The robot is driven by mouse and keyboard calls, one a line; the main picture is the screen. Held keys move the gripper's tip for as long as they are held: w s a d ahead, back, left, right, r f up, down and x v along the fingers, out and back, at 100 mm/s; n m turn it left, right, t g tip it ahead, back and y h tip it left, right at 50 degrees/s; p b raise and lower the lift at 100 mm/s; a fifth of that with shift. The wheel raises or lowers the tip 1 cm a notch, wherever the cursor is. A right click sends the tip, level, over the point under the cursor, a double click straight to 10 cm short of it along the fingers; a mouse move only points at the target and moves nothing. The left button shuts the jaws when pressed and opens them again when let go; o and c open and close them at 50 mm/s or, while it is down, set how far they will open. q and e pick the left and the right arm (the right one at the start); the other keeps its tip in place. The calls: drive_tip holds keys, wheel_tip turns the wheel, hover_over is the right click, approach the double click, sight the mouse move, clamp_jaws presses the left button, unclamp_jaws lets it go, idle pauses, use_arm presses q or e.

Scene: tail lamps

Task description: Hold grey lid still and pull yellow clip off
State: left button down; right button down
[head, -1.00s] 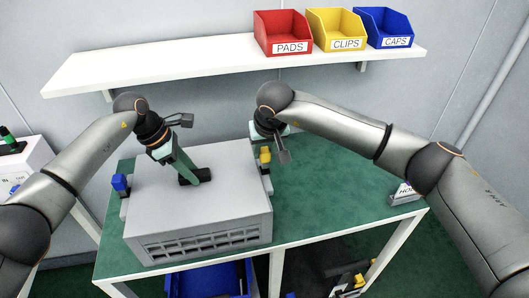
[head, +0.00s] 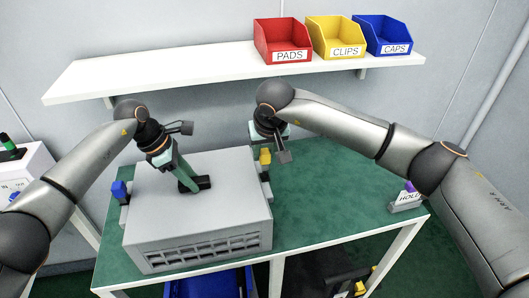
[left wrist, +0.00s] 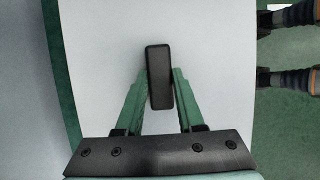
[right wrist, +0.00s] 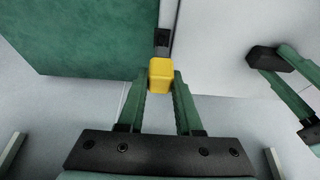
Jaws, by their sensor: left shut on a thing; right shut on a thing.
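The grey lid (head: 215,220) tops a box on the green table. My left gripper (head: 192,186) is shut on the lid's black handle; the left wrist view shows the handle (left wrist: 158,78) between its fingertips. The yellow clip (head: 265,156) is at the lid's right edge, near the back. My right gripper (right wrist: 160,80) is shut on it, and the clip (right wrist: 161,76) shows between its fingertips. A dark fitting (right wrist: 162,38) at the lid's edge lies just beyond the clip; I cannot tell whether they touch. A blue clip (head: 119,189) sits at the lid's left edge.
The green table (head: 320,205) is clear to the right, up to a small labelled holder (head: 407,200). A white shelf (head: 180,75) behind carries red (head: 280,40), yellow (head: 335,36) and blue (head: 382,34) bins. A blue bin (head: 210,284) is below the table.

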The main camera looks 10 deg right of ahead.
use_arm(q)
drive_tip(key=shift+c, duration=2.2)
unclamp_jaws()
drive_tip(key=v, duration=1.2)
